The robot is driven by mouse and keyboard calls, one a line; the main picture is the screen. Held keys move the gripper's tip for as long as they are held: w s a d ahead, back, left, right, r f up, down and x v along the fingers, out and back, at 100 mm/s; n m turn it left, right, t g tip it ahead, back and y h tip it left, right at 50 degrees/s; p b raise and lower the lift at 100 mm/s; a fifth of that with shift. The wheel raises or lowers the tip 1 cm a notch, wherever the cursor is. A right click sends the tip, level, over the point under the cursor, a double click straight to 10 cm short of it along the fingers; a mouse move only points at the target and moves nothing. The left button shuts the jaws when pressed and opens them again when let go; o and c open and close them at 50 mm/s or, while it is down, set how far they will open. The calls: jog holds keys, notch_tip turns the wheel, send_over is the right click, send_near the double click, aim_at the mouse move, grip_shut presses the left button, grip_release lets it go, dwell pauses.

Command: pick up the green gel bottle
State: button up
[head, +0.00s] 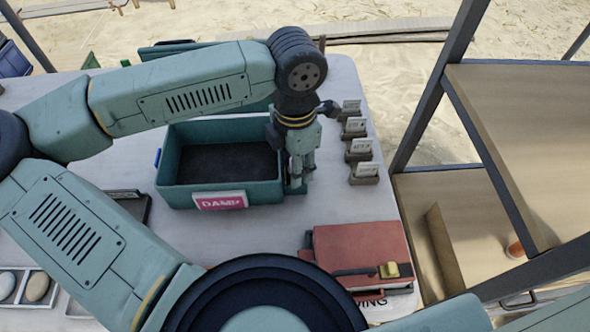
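I cannot make out a green gel bottle for sure in the head view. A small green shape (91,61) shows at the far left behind my arm, but I cannot tell what it is. My gripper (298,185) points down at the right end of a teal bin (172,190) with a pink-labelled front. Its fingers are small and blend with the bin's wall. I cannot tell whether they are open or shut, or whether anything is between them.
A red case (362,245) lies at the table's front right. Several small card holders (363,172) line the right edge. A wooden shelf (520,130) with dark posts stands to the right. Oval stones (37,287) sit in a tray at lower left. White table (330,205) shows right of the bin.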

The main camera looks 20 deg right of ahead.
jog(key=shift+c, duration=0.3)
grip_shut()
jog(key=shift+r, duration=0.1)
